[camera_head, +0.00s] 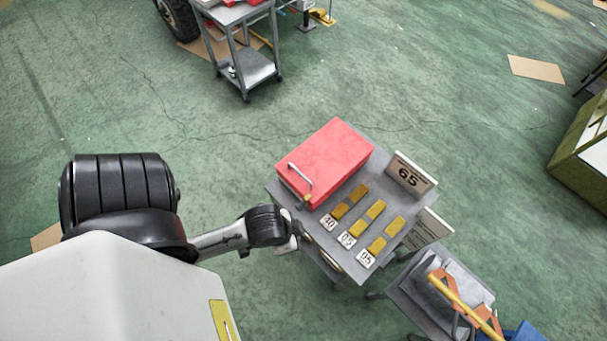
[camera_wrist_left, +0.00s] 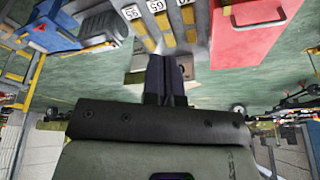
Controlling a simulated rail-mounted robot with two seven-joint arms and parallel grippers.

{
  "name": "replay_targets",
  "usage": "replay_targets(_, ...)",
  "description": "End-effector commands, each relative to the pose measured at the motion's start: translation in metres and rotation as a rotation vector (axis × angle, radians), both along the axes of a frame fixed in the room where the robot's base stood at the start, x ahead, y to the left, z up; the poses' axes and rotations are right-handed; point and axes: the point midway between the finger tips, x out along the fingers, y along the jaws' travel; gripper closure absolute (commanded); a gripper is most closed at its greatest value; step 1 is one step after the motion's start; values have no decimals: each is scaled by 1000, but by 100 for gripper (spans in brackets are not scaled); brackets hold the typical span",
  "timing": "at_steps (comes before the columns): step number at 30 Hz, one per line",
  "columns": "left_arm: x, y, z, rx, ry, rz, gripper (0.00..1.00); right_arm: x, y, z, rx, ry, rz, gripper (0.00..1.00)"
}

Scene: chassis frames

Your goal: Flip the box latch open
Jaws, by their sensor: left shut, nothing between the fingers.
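The red box (camera_head: 325,160) sits closed on a grey cart top (camera_head: 283,191), with a pale handle (camera_head: 301,179) on its front face. A small yellowish latch (camera_head: 307,200) is at that face's right end. In the left wrist view, which looks inverted, the box (camera_wrist_left: 255,40) is at upper right, with the latch (camera_wrist_left: 227,11) near its top left. My left gripper (camera_head: 298,240) is beside the cart's near-left edge, apart from box and latch. Its dark fingers (camera_wrist_left: 166,72) are together with nothing between them. My right gripper does not show.
Yellow blocks (camera_head: 375,210) lie in rows beside the box, with number cards (camera_head: 348,240) at their near ends. A second cart (camera_head: 430,300) is at lower right.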

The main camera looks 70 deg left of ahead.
Motion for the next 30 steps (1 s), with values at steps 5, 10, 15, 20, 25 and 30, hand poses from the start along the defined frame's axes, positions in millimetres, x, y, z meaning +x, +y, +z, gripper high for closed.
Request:
replay_targets(5,3,0,-8,-3,8,-34,100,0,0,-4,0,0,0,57)
replay_targets(10,19,9,-58,-16,68,-284,100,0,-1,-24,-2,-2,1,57)
replay_targets(15,47,49,-121,-63,172,-649,100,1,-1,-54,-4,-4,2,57)
replay_targets(20,77,110,-148,-139,232,-883,100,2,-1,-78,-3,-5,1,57)
replay_targets(25,107,172,-146,-215,227,-1008,100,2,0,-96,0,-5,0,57)
replay_targets(30,126,211,-132,-263,189,-1060,100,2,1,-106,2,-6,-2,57)
